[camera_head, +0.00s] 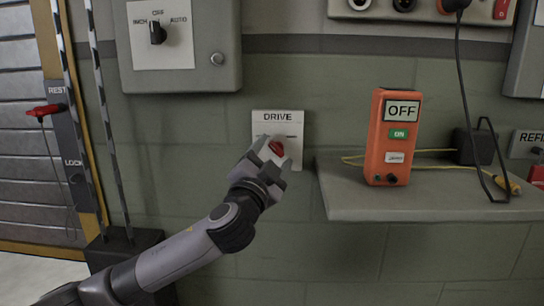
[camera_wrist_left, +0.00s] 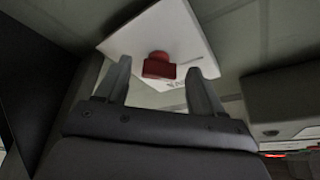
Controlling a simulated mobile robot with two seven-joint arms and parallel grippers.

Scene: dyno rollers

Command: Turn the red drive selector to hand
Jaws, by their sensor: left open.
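The red drive selector (camera_head: 276,148) is a small red knob on a white plate marked DRIVE (camera_head: 278,117) on the green wall. The plate's lower lettering is mostly hidden behind my left gripper (camera_head: 272,152), so I cannot read where the knob points. In the left wrist view the red knob (camera_wrist_left: 159,66) stands out from the white plate (camera_wrist_left: 190,35). My left gripper (camera_wrist_left: 162,82) is open there, with one finger on each side of the knob and a gap to both. My right gripper is not in view.
A grey box with an INCH, OFF, AUTO switch (camera_head: 157,32) hangs above left. An orange box marked OFF (camera_head: 391,137) stands on a grey shelf (camera_head: 430,205) to the right, with yellow and black cables. A red lever (camera_head: 46,110) is at far left. The wall below the plate is clear.

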